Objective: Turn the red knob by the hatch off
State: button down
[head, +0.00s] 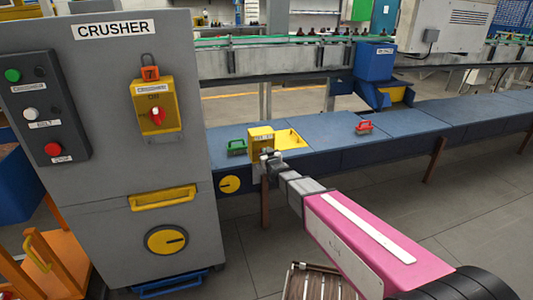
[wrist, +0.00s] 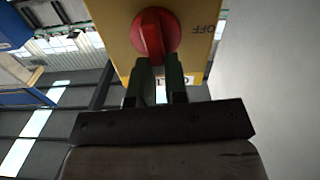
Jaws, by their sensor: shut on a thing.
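The red knob (wrist: 154,33) sits on a yellow plate (wrist: 120,25) in the wrist view. Upside-down "OFF" lettering is to the knob's right, and a white label below is partly covered by my fingers. My gripper (wrist: 159,65) is shut on the red knob, its two dark fingers on either side of the knob's near part. In the head view my gripper (head: 268,157) is at the small yellow switch box (head: 260,135), beside the flat yellow hatch (head: 291,139) on the blue line. The knob itself is hidden there.
The grey crusher cabinet (head: 185,60) stands on the left, with another red knob (head: 157,116) on a yellow panel and a push-button box (head: 45,110). A green-handled item (head: 237,146) and a red-handled one (head: 364,127) are on the blue line. Floor at right is clear.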

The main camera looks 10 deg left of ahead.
jog(key=n, duration=0.4)
jog(key=a+f+n, duration=0.1)
jog(key=n, duration=0.4)
jog(key=s+n, duration=0.1)
jog(key=n, duration=0.3)
jog(key=shift+a+f, duration=0.3)
jog(key=shift+f+n, duration=0.15)
jog(key=shift+n, duration=0.8)
jog(key=shift+f+n, duration=0.15)
jog(key=shift+n, duration=0.8)
jog(key=c, duration=1.1)
grip_release()
jog(key=shift+c, duration=0.2)
jog(key=shift+s, duration=0.15)
